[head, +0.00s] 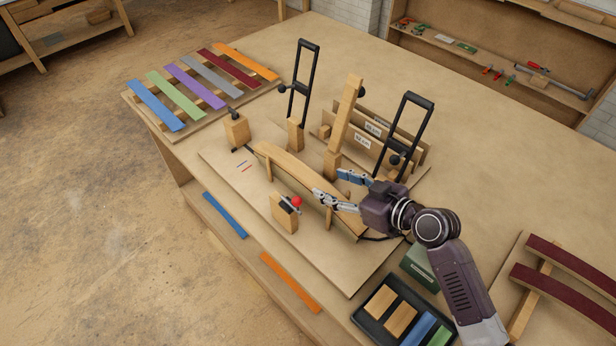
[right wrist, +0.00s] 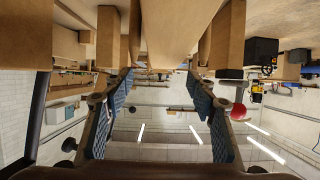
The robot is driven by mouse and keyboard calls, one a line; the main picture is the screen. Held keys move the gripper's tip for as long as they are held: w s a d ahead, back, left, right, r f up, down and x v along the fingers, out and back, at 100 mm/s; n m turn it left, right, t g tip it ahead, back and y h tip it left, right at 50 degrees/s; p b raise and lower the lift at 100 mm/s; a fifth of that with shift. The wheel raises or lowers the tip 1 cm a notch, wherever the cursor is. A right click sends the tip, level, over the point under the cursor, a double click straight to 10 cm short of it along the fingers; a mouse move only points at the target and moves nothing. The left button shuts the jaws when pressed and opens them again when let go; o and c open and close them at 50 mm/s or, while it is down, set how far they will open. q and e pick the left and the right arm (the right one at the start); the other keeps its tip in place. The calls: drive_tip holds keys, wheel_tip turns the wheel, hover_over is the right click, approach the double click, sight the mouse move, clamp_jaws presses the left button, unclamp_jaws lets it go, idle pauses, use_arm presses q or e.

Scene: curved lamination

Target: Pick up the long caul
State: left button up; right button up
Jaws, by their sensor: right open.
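A long pale wooden bar (head: 290,167) lies across short supports on the board; it looks like the long caul. In the right wrist view a wooden bar (right wrist: 170,25) runs away between the fingers. Another bar (head: 346,112) stands tilted upright behind it; no label tells which is the caul. My right gripper (head: 335,187) is open and empty, its fingers spread on either side over the lying bar's near half. The right wrist view shows both fingers (right wrist: 155,105) apart; whether they touch wood I cannot tell. My left gripper is not in view.
Two black-handled clamps (head: 404,132) stand behind. A wooden block with a red knob (head: 297,201) is close to my fingers. Labelled panels (head: 372,127) stand at the back. Coloured strips (head: 200,85) lie far left, a dark tray (head: 375,295) in front. The far tabletop is clear.

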sight(311, 177)
drive_tip(key=shift+w+a, duration=0.2)
drive_tip(key=shift+a, duration=0.25)
drive_tip(key=p+x, duration=0.2)
drive_tip(key=x, duration=0.2)
drive_tip(key=shift+s+a, duration=0.1)
drive_tip(key=shift+s, duration=0.05)
drive_tip(key=shift+w+a+f, duration=0.25)
drive_tip(key=c, duration=1.2)
drive_tip(key=shift+c, duration=0.9)
drive_tip(key=shift+r, duration=0.1)
